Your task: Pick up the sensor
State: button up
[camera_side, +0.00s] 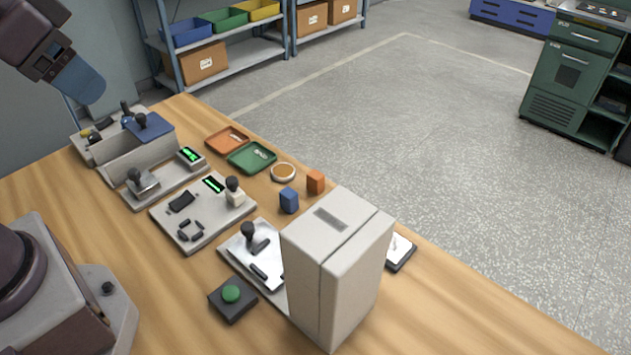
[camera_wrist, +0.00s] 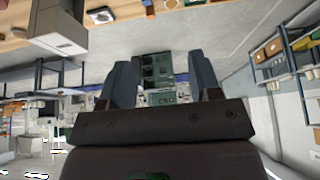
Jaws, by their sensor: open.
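My gripper is at the upper left of the side view (camera_side: 82,80), raised well above the table and apart from everything on it. In the wrist view my gripper (camera_wrist: 160,64) has its two fingers wide apart with nothing between them. I cannot tell for sure which thing is the sensor. Small candidates on the table are a blue block (camera_side: 289,201), an orange block (camera_side: 316,183) and a round tan-rimmed dish (camera_side: 283,172). Plates with black-knobbed fixtures stand left of them, one plate (camera_side: 210,228) in the middle and one white plate (camera_side: 240,262) nearer.
A tall grey box (camera_side: 345,265) stands at the near right and hides part of the white plate. A green-button box (camera_side: 232,296), an orange tray (camera_side: 227,139), a green tray (camera_side: 252,157) and a grey bin (camera_side: 140,150) share the table.

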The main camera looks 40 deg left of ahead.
notch_tip(320, 180, down, 2)
jog(key=w+g, duration=0.2)
jog(key=m+g, duration=0.4)
jog(key=m, duration=1.3)
send_near(316, 174)
notch_tip(316, 174, down, 6)
jog(key=shift+f, duration=0.15)
jog(key=f, duration=0.5)
jog(key=shift+s, duration=0.2)
